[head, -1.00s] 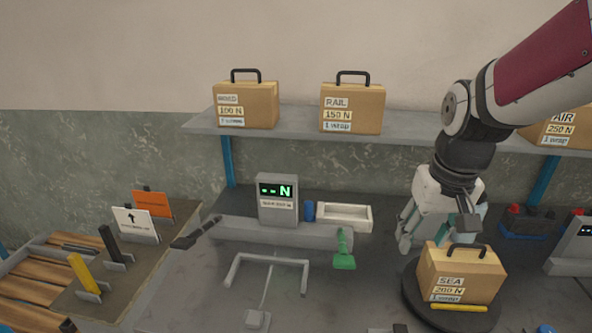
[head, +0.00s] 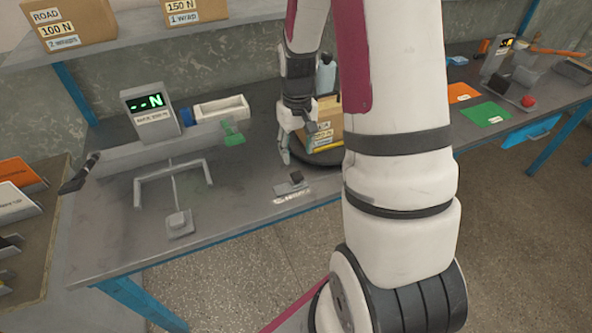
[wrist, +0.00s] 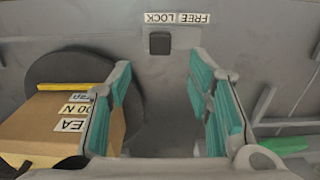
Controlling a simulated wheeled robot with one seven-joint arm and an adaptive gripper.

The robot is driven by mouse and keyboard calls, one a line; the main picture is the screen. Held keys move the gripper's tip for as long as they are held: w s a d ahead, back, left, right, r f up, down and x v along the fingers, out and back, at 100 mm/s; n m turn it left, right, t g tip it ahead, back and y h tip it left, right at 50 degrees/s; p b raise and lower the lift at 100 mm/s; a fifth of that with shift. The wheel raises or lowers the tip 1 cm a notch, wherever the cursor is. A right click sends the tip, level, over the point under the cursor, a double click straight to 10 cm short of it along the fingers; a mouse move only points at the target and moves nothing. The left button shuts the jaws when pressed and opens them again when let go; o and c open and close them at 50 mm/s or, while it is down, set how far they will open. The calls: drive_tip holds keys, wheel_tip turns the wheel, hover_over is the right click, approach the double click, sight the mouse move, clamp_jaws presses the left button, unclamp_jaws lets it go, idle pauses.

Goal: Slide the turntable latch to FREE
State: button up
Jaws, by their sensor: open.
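The turntable latch is a small dark block (wrist: 160,43) on the bench near its front edge; it also shows in the head view (head: 296,178). In the wrist view it sits beside the LOCK half of the white LOCK/FREE label (wrist: 177,18). My gripper (wrist: 160,78) is open and empty, its teal-padded fingers apart, with the latch beyond the gap between them. In the head view my gripper (head: 296,146) is above the bench, behind the latch. The dark round turntable (wrist: 62,67) carries the SEA case (wrist: 45,120), which my arm partly hides in the head view.
A U-shaped frame (head: 172,175) lies on the bench. The SEA case stands close beside my left finger in the wrist view.

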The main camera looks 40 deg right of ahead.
sight(297, 175)
wheel_tip(297, 175, down, 9)
drive_tip(key=shift+r, duration=0.15)
drive_tip(key=shift+c, duration=0.6)
clamp_jaws()
